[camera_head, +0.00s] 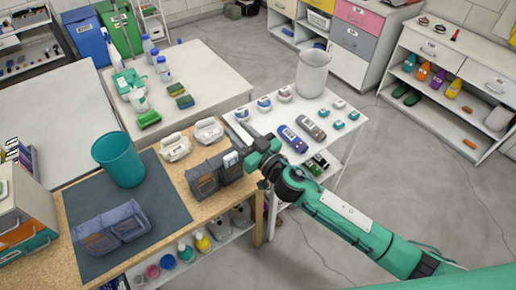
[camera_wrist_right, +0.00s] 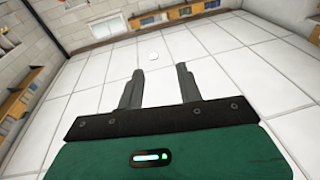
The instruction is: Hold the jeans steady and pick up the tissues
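Folded blue jeans (camera_head: 112,229) lie on a dark mat on the wooden table in the head view. Darker folded denim (camera_head: 204,181) lies near the table's right edge. A small white and blue pack (camera_head: 231,159), possibly the tissues, shows at its right part. My right gripper (camera_head: 242,129) is above and right of this denim, apart from it as far as I can tell. In the wrist view my right gripper (camera_wrist_right: 160,70) has its fingers apart with nothing between them. My left gripper is not in view.
A teal bin (camera_head: 120,160) stands on the mat (camera_head: 82,190). Two pale packs (camera_head: 175,147) lie behind the dark denim. Floor is clear farther right.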

